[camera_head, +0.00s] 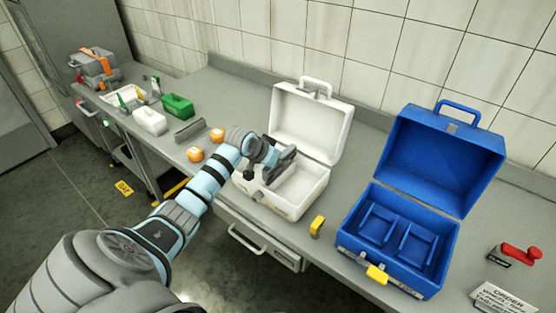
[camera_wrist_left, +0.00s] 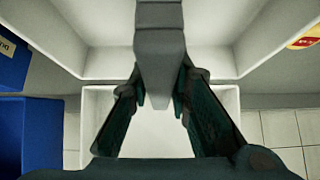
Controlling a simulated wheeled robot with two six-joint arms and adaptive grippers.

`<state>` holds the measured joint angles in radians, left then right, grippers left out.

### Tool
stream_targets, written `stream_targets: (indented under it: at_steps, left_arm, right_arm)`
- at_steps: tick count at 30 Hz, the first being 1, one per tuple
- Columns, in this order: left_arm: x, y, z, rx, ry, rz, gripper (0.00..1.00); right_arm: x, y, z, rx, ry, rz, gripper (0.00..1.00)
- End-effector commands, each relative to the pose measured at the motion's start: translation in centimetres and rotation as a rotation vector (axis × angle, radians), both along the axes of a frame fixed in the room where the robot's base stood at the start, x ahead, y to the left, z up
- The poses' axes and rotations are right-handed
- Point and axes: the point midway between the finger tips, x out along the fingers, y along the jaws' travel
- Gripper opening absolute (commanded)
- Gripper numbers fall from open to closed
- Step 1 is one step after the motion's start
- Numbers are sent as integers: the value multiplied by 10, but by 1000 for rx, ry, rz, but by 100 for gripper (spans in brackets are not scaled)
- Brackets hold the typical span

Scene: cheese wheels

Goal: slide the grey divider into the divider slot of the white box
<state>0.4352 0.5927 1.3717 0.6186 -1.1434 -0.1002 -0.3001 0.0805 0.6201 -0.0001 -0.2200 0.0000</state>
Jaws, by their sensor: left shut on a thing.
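The white box (camera_head: 287,211) stands open on the counter with its lid (camera_head: 304,124) raised at the back. My left gripper (camera_head: 275,157) is over the box's inside and hides part of it. In the left wrist view, the gripper (camera_wrist_left: 160,92) is shut on the grey divider (camera_wrist_left: 160,45), a long bar between the fingers. The divider also shows at the gripper in the head view (camera_head: 284,161). White box walls (camera_wrist_left: 65,38) lie on both sides of it. The divider slot cannot be made out, nor whether the divider touches it. My right gripper is not in view.
An open blue box (camera_head: 392,262) with inner dividers stands to the right. A yellow item (camera_head: 317,226) lies between the boxes. A red-handled item (camera_head: 520,252) is far right.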

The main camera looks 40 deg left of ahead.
Motion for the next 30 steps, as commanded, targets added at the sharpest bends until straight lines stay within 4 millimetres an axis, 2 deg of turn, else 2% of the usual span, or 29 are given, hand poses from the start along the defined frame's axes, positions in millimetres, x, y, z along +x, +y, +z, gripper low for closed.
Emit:
stream_targets:
  at_steps: [26, 27, 30]
  left_arm:
    - [0, 0, -23, 0, -1, 0, 0]
    - [0, 0, -22, 0, -1, 0, 23]
    - [0, 0, -22, 0, -1, 0, 39]
  right_arm:
    - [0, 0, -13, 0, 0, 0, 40]
    - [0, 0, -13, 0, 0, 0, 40]
    - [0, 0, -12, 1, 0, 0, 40]
